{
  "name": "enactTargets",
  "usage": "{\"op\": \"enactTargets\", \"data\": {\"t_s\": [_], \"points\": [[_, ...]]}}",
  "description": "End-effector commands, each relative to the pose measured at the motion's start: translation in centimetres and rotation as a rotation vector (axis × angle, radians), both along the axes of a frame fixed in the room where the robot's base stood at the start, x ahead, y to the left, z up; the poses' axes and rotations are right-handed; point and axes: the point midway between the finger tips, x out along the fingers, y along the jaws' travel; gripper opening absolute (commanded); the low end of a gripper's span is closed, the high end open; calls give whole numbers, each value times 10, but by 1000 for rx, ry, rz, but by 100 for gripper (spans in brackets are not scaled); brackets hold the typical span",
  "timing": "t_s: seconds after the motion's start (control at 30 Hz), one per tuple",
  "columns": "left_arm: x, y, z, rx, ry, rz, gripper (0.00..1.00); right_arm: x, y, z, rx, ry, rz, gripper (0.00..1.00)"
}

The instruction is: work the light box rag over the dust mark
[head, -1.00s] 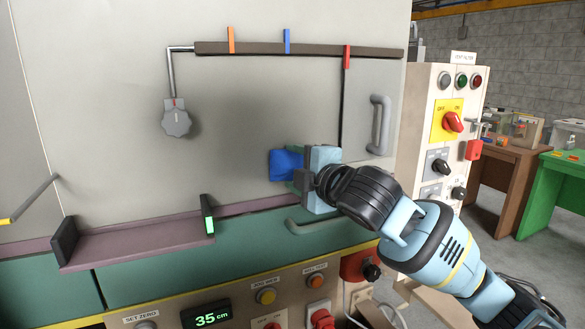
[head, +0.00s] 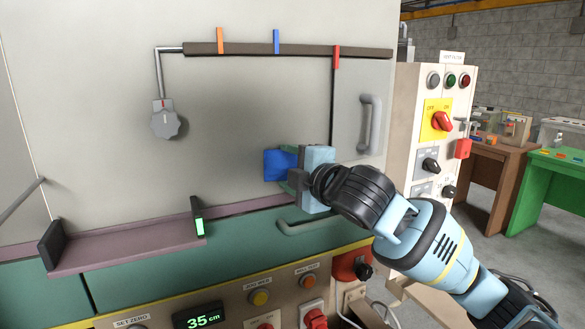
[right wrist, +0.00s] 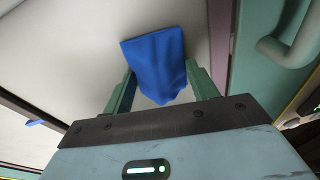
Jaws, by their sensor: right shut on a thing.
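The blue rag (head: 277,165) is in my right gripper (head: 296,170), close against the pale grey upright panel (head: 230,130). In the right wrist view the rag (right wrist: 155,62) hangs bunched between the two green fingers of the gripper (right wrist: 162,88), which is shut on it. I cannot tell from these frames whether the whole cloth touches the panel. No clear dust mark stands out; only faint darker shading shows near the rag, and the rag and gripper hide part of the panel. My left gripper is not in view.
A dark rail (head: 290,50) with coloured clips runs above the rag. A grey knob (head: 166,120) hangs at the left, and a purple ledge (head: 130,245) lies below. A grey handle (head: 370,122) and a control cabinet (head: 428,140) stand to the right. The panel's middle is clear.

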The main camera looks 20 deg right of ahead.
Motion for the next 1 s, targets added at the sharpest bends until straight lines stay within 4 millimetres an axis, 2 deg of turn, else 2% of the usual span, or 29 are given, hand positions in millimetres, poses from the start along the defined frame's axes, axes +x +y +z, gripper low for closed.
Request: {"op": "enactTargets", "data": {"t_s": [0.2,0.47,1.0], "points": [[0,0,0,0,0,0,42,0,15,0,0,0,3,40],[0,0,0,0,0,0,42,0,19,0,0,1,2,40],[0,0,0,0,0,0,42,0,-6,-1,0,2,-1,40]]}}
